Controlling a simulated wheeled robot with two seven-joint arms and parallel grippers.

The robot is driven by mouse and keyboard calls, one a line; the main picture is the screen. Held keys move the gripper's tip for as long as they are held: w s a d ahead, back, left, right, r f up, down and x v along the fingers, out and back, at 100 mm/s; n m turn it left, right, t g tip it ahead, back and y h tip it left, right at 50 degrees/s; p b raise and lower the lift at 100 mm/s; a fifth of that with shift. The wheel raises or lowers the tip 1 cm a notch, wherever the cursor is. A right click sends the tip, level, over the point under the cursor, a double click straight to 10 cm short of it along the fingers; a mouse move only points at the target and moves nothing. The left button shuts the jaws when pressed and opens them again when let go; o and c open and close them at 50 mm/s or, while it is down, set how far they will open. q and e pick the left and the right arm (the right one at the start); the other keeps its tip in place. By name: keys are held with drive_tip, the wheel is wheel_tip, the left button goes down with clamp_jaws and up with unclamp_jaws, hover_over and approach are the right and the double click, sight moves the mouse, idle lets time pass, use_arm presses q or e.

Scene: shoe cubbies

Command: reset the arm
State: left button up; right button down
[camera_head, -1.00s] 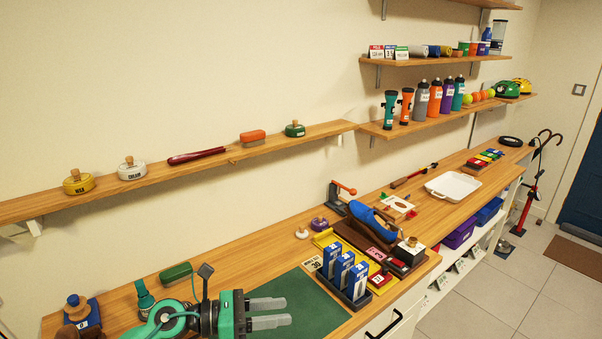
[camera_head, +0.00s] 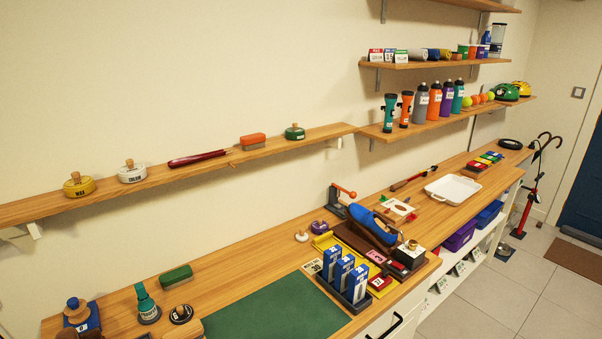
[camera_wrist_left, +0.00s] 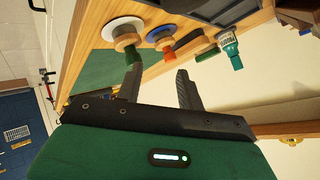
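My left gripper (camera_wrist_left: 156,72) shows in the left wrist view with its two dark fingers apart and nothing between them. It is out of the head view. Beyond its fingers are the wooden bench, a white round item with a wooden knob (camera_wrist_left: 123,34) and a green bottle (camera_wrist_left: 230,48). The fingers look apart from these things. My right gripper is in neither view.
The bench holds a green mat (camera_head: 275,312), a rack of blue boxes (camera_head: 345,278), a blue shoe (camera_head: 372,224) and a white tray (camera_head: 453,188). A wall shelf (camera_head: 215,160) carries tins and brushes. The mat is clear.

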use_arm(q)
drive_tip(key=s+f+n+g+h, duration=0.1)
drive_tip(key=s+f+n+g, duration=0.15)
drive_tip(key=s, duration=0.45)
drive_tip(key=s+f+n+g, duration=0.1)
drive_tip(key=s+f+g, duration=0.3)
drive_tip(key=s, duration=0.3)
wheel_tip(320, 180, down, 30)
drive_tip(key=s+g, duration=0.1)
drive_tip(key=g, duration=0.1)
drive_tip(key=s+a+f+g, duration=0.1)
drive_tip(key=s+a+f, duration=0.1)
drive_tip(key=s+f, duration=1.7)
drive_tip(key=shift+s+a+f, duration=0.3)
drive_tip(key=shift+a+f, duration=0.05)
drive_tip(key=shift+f, duration=0.35)
